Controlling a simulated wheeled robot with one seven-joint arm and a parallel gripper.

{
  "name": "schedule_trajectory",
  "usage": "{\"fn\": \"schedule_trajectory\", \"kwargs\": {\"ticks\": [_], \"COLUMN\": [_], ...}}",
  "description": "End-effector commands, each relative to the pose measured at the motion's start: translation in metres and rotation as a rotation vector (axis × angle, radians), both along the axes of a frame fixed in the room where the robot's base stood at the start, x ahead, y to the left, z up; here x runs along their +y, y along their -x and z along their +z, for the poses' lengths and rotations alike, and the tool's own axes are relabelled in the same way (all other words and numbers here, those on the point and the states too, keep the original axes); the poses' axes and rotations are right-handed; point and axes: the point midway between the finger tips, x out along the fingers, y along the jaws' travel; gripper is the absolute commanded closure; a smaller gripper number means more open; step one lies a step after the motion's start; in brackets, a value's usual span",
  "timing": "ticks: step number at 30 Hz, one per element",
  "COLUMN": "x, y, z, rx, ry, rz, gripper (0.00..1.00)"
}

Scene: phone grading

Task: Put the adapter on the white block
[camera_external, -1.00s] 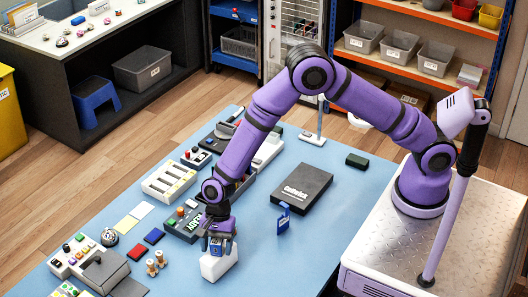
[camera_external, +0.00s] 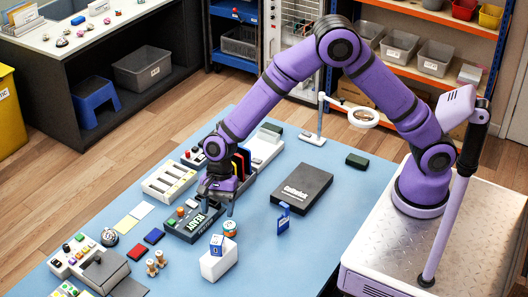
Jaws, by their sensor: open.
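The white block (camera_external: 219,264) stands on the blue table near the front middle. A small blue-and-white piece, which looks like the adapter (camera_external: 217,244), rests on top of the block towards its left end. My gripper (camera_external: 219,203) is open and empty, behind and above the block, over the dark device with green lettering. It is apart from the adapter and the block. One finger shows clearly on the right; the other is hard to make out.
A blue tag on a stand (camera_external: 283,220) and a dark flat box (camera_external: 302,187) are to the right. The table's right front is clear.

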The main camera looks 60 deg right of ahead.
Motion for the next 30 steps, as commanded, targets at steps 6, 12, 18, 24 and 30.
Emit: {"fn": "schedule_trajectory", "kwargs": {"ticks": [6,12,18,24,30], "x": [-0.001,-0.018,-0.077,-0.145,-0.212], "y": [0.000,-0.005,-0.006,0.010,0.039], "z": [0.001,0.025,0.096,0.163,0.217], "rx": [0.000,-0.040,-0.168,-0.309,-0.441], "ry": [0.000,-0.009,-0.021,-0.006,0.038], "rz": [0.000,0.035,0.165,0.317,0.463], "gripper": [0.37,0.37,0.37,0.37,0.37]}}
